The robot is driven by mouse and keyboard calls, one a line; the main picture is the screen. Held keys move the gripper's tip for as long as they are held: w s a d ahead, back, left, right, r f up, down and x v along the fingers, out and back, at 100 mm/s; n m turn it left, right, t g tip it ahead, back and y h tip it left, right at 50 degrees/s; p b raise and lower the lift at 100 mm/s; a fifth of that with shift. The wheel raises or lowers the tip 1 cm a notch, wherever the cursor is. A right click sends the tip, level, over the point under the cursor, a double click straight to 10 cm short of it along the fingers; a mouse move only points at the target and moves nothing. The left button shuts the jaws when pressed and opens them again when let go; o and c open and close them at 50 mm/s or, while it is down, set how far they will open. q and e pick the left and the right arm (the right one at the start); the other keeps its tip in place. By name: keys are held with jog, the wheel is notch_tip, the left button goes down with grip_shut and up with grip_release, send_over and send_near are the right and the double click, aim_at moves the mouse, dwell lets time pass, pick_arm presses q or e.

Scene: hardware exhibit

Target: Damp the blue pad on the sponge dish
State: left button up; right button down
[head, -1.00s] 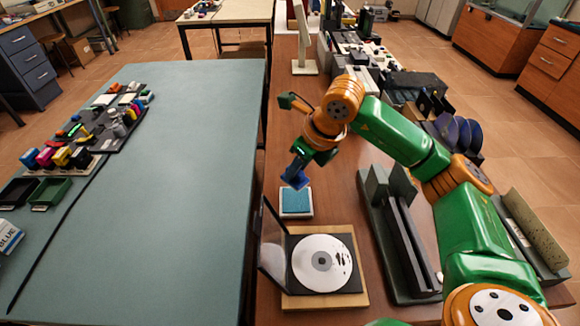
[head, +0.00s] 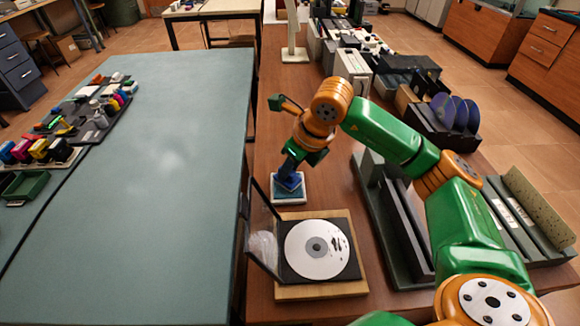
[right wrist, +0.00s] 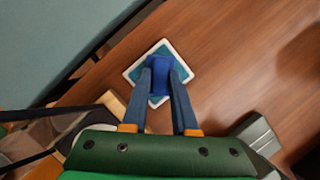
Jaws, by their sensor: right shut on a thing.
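My right gripper (head: 289,176) is shut on the blue pad (head: 289,184), directly over the sponge dish (head: 303,196). The dish is a small white square tray holding a teal sponge, on the brown bench. In the right wrist view, the two fingers (right wrist: 161,80) hold the blue pad (right wrist: 160,61) against the middle of the sponge dish (right wrist: 186,71) as seen from above. The pad appears to be down on the sponge, but I cannot tell for certain that they touch. The pad and gripper hide much of the sponge. My left gripper is out of view.
An open case with a white disc (head: 317,248) on a wooden base stands in front of the dish. A dark slotted holder (head: 408,225) is to its right. A grey-green table (head: 150,190) lies to the left, across a gap. Bare bench surrounds the dish's right side.

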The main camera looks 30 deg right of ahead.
jog(key=shift+f+b, duration=0.55)
dwell(1.3)
notch_tip(320, 180, up, 7)
jog(key=p, duration=0.6)
jog(key=shift+r, duration=0.15)
dwell(0.4)
